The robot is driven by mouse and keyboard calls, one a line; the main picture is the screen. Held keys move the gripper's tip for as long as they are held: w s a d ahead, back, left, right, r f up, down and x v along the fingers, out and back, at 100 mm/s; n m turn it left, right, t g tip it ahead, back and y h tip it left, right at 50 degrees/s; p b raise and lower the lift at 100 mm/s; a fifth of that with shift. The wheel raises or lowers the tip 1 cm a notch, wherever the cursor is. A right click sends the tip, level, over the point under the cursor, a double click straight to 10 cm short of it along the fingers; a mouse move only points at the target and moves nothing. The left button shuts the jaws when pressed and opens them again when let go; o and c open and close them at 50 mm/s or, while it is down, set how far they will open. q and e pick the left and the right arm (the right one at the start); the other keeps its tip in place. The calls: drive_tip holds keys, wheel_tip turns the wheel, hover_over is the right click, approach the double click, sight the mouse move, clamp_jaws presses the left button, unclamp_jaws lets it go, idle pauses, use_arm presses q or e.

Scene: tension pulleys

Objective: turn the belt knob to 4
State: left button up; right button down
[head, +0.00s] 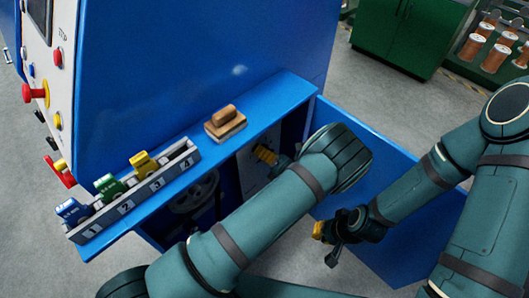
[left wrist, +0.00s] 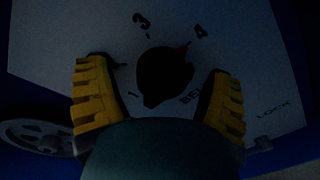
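The dark belt knob (left wrist: 163,78) sits on a pale panel (left wrist: 235,60) in the left wrist view. Its red pointer is up and to the right, towards the printed 4; the 3 is left of that. The letters BEL show beside the knob, the rest hidden. My left gripper (left wrist: 158,95) is open, its yellow fingers either side of the knob with gaps between. In the head view my left gripper (head: 266,155) reaches into the machine's opening; the knob is not visible there. My right gripper (head: 325,243) is outside by the open blue door; its opening is unclear.
The blue door (head: 385,215) stands open right of the opening. A ledge holds a numbered rack (head: 135,207) with blue, green and yellow items, and a wooden block (head: 225,124). A spoked wheel (left wrist: 38,136) is left of the panel. A LOCK label (left wrist: 273,110) is on the right.

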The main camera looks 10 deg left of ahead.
use_arm(q)
drive_tip(key=shift+r, duration=0.1)
wheel_tip(320, 180, up, 10)
drive_tip(key=shift+f, duration=0.1)
idle(0.4)
